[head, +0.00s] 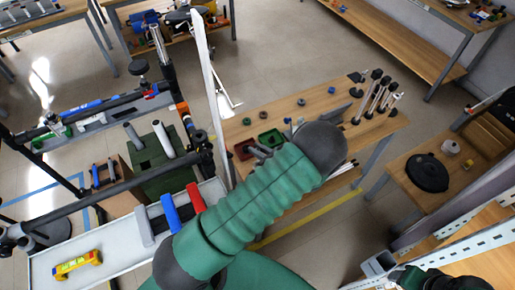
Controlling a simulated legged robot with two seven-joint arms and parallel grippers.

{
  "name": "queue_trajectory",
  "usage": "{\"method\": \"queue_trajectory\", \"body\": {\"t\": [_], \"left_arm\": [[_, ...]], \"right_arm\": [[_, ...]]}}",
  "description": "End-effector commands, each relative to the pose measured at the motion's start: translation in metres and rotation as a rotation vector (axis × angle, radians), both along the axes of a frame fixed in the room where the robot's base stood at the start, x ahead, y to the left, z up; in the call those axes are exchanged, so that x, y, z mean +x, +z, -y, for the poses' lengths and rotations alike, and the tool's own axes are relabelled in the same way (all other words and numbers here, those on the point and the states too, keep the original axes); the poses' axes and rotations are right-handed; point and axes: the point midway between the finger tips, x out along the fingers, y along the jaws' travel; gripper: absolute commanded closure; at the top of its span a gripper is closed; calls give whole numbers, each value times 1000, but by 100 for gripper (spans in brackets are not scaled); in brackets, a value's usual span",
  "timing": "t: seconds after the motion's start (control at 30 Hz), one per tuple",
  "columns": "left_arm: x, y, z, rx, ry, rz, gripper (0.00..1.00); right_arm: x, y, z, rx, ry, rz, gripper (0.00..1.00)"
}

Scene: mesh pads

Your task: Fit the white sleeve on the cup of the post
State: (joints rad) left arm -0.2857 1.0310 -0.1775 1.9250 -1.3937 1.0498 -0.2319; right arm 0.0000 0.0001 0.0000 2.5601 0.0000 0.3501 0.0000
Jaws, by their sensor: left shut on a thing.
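My left arm comes up from the bottom and its green sleeved part covers much of the wooden table (300,105). My left gripper (262,151) shows only in part, as grey pieces beside the arm near a red bin (241,149). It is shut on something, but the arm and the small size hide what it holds. I cannot make out the white sleeve for certain. Several upright posts with dark tops (376,92) stand at the right end of this table; I cannot tell which one has the cup. My right gripper does not show.
A green bin (271,138) and small round parts (301,102) lie on the table. A wooden side table with a black round object (427,172) stands right. Metal rails cross the lower right.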

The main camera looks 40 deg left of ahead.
Motion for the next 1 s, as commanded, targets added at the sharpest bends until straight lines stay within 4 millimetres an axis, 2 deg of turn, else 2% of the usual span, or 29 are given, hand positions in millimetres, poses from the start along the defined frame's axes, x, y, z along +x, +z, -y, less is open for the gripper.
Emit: {"method": "queue_trajectory", "body": {"t": [0.8,1.0], "left_arm": [[0,-62,0,-1,-1,0,100],[0,-68,0,0,-1,1,100]], "right_arm": [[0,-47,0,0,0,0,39],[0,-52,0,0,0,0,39]]}}
